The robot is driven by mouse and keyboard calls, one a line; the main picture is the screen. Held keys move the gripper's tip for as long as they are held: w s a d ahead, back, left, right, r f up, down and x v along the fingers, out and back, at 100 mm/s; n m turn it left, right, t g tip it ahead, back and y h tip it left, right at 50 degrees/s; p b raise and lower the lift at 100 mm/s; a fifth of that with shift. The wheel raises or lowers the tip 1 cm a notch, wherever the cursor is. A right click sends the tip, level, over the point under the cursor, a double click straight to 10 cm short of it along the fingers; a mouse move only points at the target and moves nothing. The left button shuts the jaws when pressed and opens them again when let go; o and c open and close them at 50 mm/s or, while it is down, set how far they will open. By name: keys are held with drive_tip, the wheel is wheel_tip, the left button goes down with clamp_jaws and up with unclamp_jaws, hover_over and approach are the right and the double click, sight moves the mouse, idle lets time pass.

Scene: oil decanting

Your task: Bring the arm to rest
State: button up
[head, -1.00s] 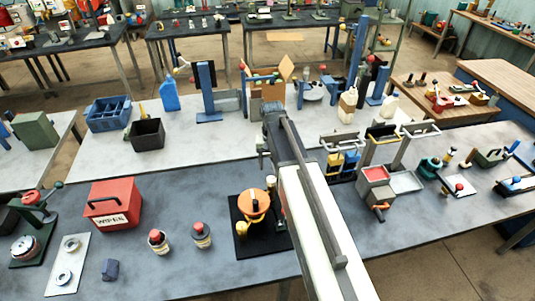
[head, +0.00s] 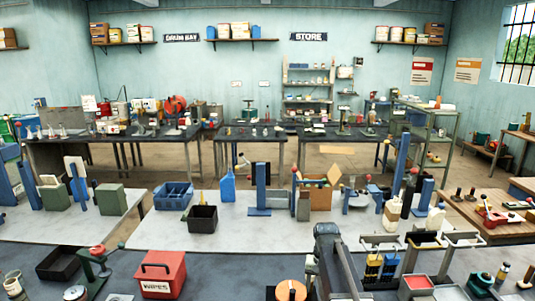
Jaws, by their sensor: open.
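My arm reaches in from the bottom of the head view, over the dark front bench. My gripper (head: 310,267) hangs at the left of the arm's far end, small and partly hidden; it is open, and I see nothing held in it. An orange-topped round item (head: 290,291) on the bench is just below and left of it, cut by the bottom edge.
A red wipes box (head: 161,275) stands at the front left. Behind are a black bin (head: 203,219), a blue crate (head: 173,196) and a blue jug (head: 227,186). A rack with yellow and blue items (head: 380,268) stands close right of my arm.

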drive_tip(key=s+a+f+n+b, duration=0.1)
drive_tip(key=s+f+n+b, duration=0.1)
drive_tip(key=s+f+b, duration=0.7)
drive_tip(key=s+f, duration=0.2)
drive_tip(key=s, duration=0.2)
drive_tip(key=shift+s+n+b, duration=0.3)
drive_tip(key=shift+s+b, duration=0.05)
drive_tip(key=shift+s, duration=0.05)
idle(1.6)
drive_tip(key=shift+f, duration=0.1)
